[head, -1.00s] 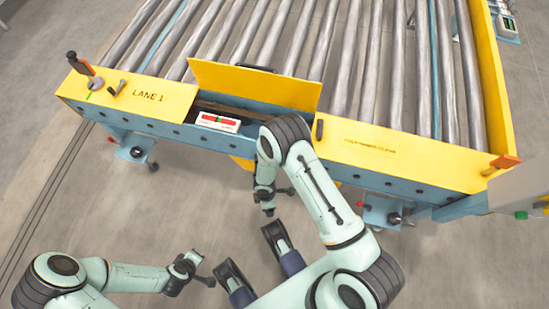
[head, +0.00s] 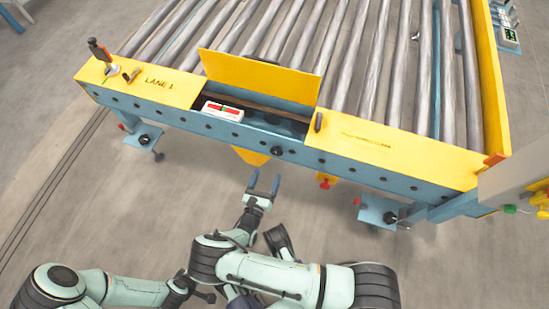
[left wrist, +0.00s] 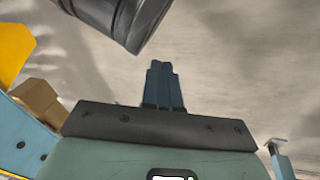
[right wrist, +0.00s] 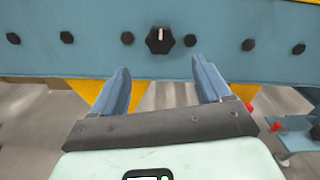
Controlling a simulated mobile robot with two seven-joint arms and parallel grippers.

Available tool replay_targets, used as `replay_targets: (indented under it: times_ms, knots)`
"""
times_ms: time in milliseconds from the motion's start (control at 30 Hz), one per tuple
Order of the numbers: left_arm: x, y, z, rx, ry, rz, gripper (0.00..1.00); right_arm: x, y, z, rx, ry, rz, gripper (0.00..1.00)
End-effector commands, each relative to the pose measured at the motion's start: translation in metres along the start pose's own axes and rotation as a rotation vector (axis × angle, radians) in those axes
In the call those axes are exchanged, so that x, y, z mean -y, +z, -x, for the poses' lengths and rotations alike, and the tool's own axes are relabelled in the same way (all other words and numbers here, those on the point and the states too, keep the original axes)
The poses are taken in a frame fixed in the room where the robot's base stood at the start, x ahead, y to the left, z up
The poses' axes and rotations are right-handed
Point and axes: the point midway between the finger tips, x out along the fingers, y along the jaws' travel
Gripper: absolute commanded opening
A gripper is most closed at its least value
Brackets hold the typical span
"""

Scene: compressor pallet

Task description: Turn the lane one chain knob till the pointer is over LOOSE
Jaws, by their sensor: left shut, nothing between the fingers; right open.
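The lane one chain knob is a black six-sided knob (right wrist: 160,40) with a white pointer line, on the blue front beam; it also shows in the head view (head: 278,150). In the right wrist view the line points about straight up. I cannot read any LOOSE marking. My right gripper (head: 264,182) is open and empty, apart from the knob and below it in the picture. Its fingers (right wrist: 164,78) point at the beam, with the knob above and between them. My left gripper (left wrist: 163,68) is shut and empty, away from the knob.
A yellow flap (head: 260,75) stands raised over an opening that holds a white box with a red and green face (head: 222,110). Yellow LANE 1 plate (head: 140,85) lies left. Several black bolt heads line the beam. A red knob (head: 324,184) hangs below. Open floor lies before the beam.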

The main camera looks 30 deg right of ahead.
Motion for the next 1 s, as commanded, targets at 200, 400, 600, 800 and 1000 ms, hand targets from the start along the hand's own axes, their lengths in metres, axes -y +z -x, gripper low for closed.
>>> replay_targets:
  times_ms: [200,400,600,800,1000]
  knots:
    - [0.013,0.017,-0.013,0.053,-0.023,0.014,0.0,0.001,-0.002,-0.049,-0.002,-0.005,0.001,0.77]
    - [0.023,0.029,-0.02,0.092,-0.041,0.024,0.0,0.001,-0.002,-0.079,-0.003,-0.004,-0.001,0.77]
    - [0.027,0.034,-0.022,0.109,-0.048,0.029,0.0,0.001,-0.002,-0.092,-0.004,-0.003,0.0,0.77]
    - [0.027,0.034,-0.022,0.11,-0.049,0.03,0.0,0.001,-0.001,-0.093,-0.004,-0.003,0.0,0.77]
    - [0.027,0.034,-0.022,0.11,-0.049,0.029,0.0,0.001,-0.001,-0.092,-0.004,-0.003,0.0,0.34]
